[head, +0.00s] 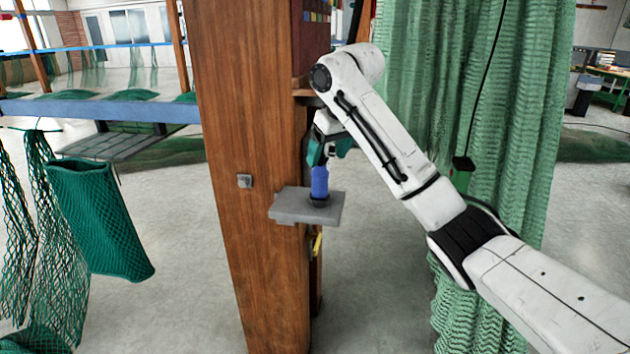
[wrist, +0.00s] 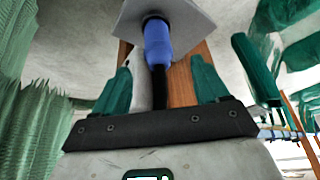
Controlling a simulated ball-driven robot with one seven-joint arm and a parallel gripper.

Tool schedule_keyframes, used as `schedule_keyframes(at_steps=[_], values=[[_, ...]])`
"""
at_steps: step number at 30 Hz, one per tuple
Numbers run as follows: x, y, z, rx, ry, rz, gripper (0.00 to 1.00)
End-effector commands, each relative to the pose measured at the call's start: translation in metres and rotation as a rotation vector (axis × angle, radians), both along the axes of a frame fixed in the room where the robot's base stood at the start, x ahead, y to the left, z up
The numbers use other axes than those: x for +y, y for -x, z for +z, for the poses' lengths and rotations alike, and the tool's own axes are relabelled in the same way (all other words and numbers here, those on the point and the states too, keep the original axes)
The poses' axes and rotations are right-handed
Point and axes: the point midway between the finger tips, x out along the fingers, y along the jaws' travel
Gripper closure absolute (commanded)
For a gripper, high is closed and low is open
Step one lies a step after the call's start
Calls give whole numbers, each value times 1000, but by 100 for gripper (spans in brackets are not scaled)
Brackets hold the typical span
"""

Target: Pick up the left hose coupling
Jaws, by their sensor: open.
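A blue hose coupling (head: 320,182) stands upright on a grey shelf (head: 290,208) fixed to the side of a wooden post, with a dark ring at its base. My gripper (head: 329,148) is just above it, its teal fingers open near the coupling's top. In the wrist view the blue coupling (wrist: 158,45) lies ahead of my two spread fingers (wrist: 160,85), with its black end part between them. I cannot tell whether a finger touches it. I see only one coupling.
The wide wooden post (head: 250,120) stands close to the left of my gripper. Green netting (head: 510,130) hangs close behind my arm on the right. A small grey block (head: 244,181) sits on the post's face. A rolled green net (head: 100,220) hangs at the left.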

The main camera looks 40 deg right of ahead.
Motion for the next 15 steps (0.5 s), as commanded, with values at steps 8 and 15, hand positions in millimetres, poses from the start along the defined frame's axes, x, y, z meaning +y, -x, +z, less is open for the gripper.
schedule_keyframes(at_steps=[8,15], values=[[-6,-12,-27,6,4,-6,26],[-6,-21,-47,2,5,-5,26]])
